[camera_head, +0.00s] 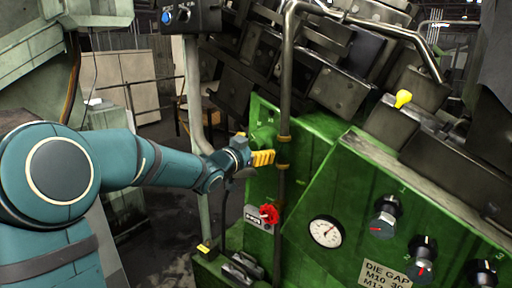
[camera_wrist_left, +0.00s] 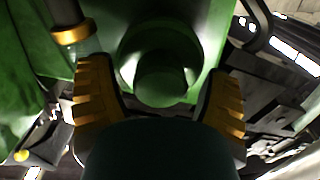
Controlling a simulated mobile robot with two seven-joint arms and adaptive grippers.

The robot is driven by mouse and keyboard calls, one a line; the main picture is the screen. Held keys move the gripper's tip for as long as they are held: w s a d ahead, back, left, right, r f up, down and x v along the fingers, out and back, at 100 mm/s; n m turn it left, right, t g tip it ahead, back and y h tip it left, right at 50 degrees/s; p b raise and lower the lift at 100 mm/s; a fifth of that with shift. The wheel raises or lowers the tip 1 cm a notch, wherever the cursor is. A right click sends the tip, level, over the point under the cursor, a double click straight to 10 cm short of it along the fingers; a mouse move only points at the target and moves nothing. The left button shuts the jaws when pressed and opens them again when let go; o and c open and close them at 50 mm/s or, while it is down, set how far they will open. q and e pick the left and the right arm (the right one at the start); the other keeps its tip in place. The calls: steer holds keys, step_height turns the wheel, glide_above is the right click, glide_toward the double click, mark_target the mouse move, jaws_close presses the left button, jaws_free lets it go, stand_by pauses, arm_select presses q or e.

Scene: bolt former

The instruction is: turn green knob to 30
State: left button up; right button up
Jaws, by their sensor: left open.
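The green knob (camera_head: 263,138) sticks out of the green machine panel, left of a vertical pipe in the head view. In the left wrist view the knob (camera_wrist_left: 165,78) is round and shows between my fingers. My left gripper (camera_head: 256,147) is open, with its yellow fingers close to the knob. In the wrist view one finger of the left gripper (camera_wrist_left: 160,85) is on each side of the knob, with gaps visible. I cannot tell how deep the fingers reach around it. No scale or number for this knob is readable. My right gripper is not in view.
A dark vertical pipe (camera_head: 284,110) with yellow collars runs close beside the left gripper. Below are a red rotary switch (camera_head: 269,214) and a round gauge (camera_head: 326,231). Black dials (camera_head: 387,217) sit on the sloped panel at right. A grey post (camera_head: 194,95) stands behind my left wrist.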

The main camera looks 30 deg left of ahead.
arm_select(q)
steer(key=shift+c, duration=0.3)
steer(key=c, duration=1.1)
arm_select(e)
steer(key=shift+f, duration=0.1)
arm_select(q)
steer(key=shift+m+b, duration=0.4)
steer(key=shift+b, duration=0.1)
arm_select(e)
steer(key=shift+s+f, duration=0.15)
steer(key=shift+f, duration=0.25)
